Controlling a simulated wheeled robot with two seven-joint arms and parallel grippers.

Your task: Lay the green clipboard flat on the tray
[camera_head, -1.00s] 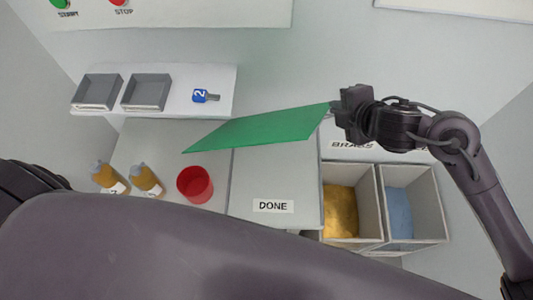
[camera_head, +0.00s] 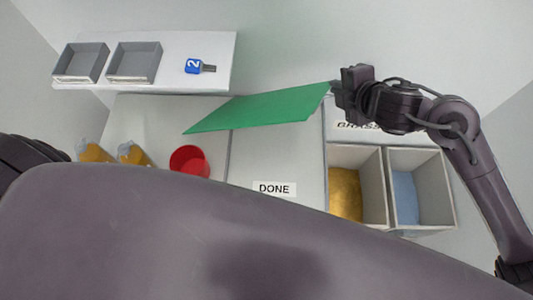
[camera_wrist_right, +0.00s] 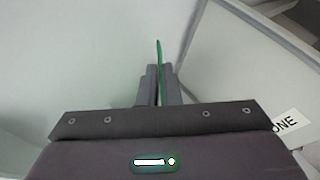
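The green clipboard (camera_head: 262,109) is a flat green sheet held in the air, tilted, in front of the table in the head view. My right gripper (camera_head: 334,88) is shut on its right edge. In the right wrist view the clipboard (camera_wrist_right: 160,65) shows edge-on as a thin green strip between the two fingers of the gripper (camera_wrist_right: 158,85). The tray marked DONE (camera_head: 280,160) lies below the clipboard, its surface bare apart from the label. Part of it is hidden by the clipboard and by my own body. My left gripper is not in view.
A red cup (camera_head: 190,160) and two amber bottles (camera_head: 95,153) stand left of the DONE area. Two bins (camera_head: 372,157), one with brass-coloured contents and one with blue, stand to the right. A shelf (camera_head: 170,75) holds two grey trays (camera_head: 134,62) and a blue tag (camera_head: 194,66).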

